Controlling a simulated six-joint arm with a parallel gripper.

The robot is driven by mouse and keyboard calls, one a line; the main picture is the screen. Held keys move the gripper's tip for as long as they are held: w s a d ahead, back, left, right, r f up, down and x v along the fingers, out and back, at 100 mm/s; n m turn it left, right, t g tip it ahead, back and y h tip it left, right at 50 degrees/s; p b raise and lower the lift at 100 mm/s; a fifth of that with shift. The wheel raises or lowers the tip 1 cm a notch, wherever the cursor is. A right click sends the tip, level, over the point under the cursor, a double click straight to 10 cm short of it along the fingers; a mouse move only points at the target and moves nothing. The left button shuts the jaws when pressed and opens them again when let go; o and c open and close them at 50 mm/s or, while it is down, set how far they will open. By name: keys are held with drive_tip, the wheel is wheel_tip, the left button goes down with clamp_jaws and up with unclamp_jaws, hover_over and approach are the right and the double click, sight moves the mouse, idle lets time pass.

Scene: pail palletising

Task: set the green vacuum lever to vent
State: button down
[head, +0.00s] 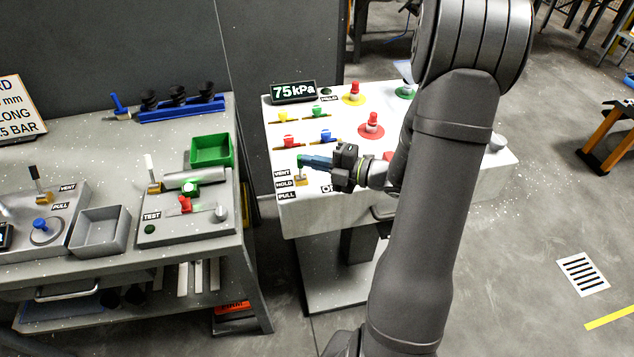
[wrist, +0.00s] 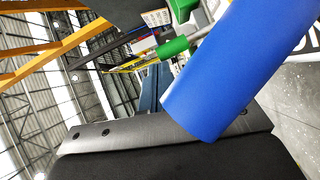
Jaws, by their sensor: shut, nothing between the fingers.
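The green lever (head: 300,166) rises from a small brass-coloured base at the left edge of the white panel table, beside the VENT (head: 282,173), HOLD (head: 285,184) and PULL (head: 286,195) labels. Its base is nearest HOLD and PULL, but I cannot tell its exact setting. My gripper (head: 305,160) is shut and empty, with its blue fingers pointing left at the lever's green top. They look close to or against it; contact is unclear. In the wrist view a blue finger fills much of the picture, and small green parts (wrist: 172,47) show beyond it.
The panel table carries a 75 kPa display (head: 293,92), red knobs (head: 371,124) and small coloured handles behind my gripper. On the left bench (head: 120,180) stand a white-handled lever (head: 151,172), another black-handled lever (head: 37,183) and a green bin (head: 211,150). A gap separates the tables.

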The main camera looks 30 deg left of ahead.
drive_tip(key=shift+w+a+r+m+g+h, duration=0.2)
drive_tip(key=shift+w+a+m+h, duration=0.4)
drive_tip(key=shift+m+h, duration=0.25)
drive_tip(key=shift+w+a+r+m+g+h, duration=0.2)
drive_tip(key=shift+w+a+m+h, duration=0.5)
drive_tip(key=shift+m, duration=0.25)
drive_tip(key=shift+s+d, duration=0.1)
drive_tip(key=shift+d, duration=0.1)
